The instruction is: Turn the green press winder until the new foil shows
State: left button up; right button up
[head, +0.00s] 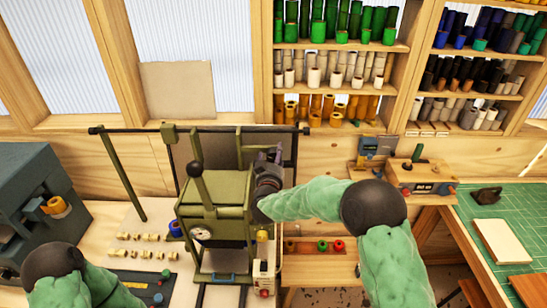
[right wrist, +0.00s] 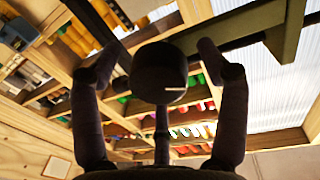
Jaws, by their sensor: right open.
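The green press (head: 215,215) stands on the bench in the middle of the head view, with a black ball-topped lever at its front. My right gripper (head: 268,164) is at the press's upper right side. In the right wrist view the right gripper (right wrist: 160,49) is open, one finger on each side of a dark round knob (right wrist: 160,75) with a short pale mark. The knob may be the winder; I cannot tell whether the fingers touch it. My arm and gripper hide that side in the head view. No foil strip can be made out. My left gripper is out of view.
Shelves of coloured foil rolls (head: 335,60) stand behind. A dark grey machine (head: 35,190) is at left, with small brass pieces (head: 145,254) on the bench. A wooden box (head: 425,178) and a green mat (head: 510,215) are at right. A dark horizontal bar (head: 120,130) crosses behind the press.

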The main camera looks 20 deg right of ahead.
jog(key=c, duration=1.1)
jog(key=shift+c, duration=0.2)
jog(key=shift+m+b, duration=0.9)
jog(key=shift+b, duration=0.25)
jog(key=m+y+b, duration=0.1)
jog(key=m+b, duration=1.1)
jog(key=shift+d, duration=0.15)
jog(key=shift+r+m+y+b, duration=0.1)
jog(key=shift+m+y+b, duration=0.4)
jog(key=shift+m+b, duration=2.05)
